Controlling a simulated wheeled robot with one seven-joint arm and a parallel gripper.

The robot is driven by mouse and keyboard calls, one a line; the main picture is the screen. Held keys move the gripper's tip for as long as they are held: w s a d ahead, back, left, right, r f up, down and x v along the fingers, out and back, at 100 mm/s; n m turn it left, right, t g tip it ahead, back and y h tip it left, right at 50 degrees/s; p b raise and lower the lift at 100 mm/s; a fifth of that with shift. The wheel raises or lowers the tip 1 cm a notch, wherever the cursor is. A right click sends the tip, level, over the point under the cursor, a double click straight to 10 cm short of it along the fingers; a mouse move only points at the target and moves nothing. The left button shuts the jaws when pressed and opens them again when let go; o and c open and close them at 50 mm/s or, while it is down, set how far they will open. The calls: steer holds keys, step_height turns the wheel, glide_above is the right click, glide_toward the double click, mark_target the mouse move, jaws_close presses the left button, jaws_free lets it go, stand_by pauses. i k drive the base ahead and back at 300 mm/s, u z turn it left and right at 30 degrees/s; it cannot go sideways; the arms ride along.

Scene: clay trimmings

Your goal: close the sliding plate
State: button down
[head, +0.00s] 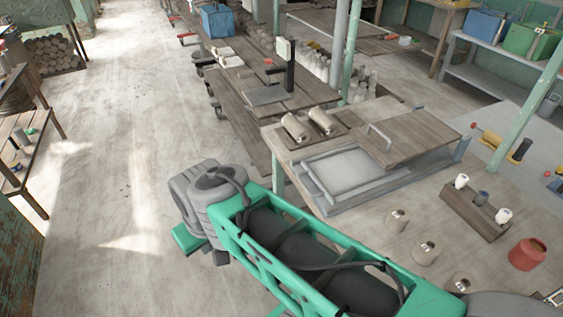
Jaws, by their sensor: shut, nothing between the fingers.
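The sliding plate (423,136) is a brown wooden board with a pale bar handle (374,136) near its left edge. It lies over the right part of a low grey frame (325,200) on the worktable. Left of the plate, a shallow pale recess (345,169) in the frame lies uncovered, so the plate stands open. My green arm crosses the lower middle of the view, in front of the table and apart from the plate.
Two pale rolls (308,124) lie on a board behind the frame. Several small spools, a wooden rack (474,212) and a red pot (527,254) stand in front of it and to the right. A green post (525,117) rises at the right. Floor at left is clear.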

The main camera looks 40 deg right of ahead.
mark_target(341, 174)
steer(key=u, duration=0.25)
steer(key=i, duration=1.35)
steer(key=z, duration=0.65)
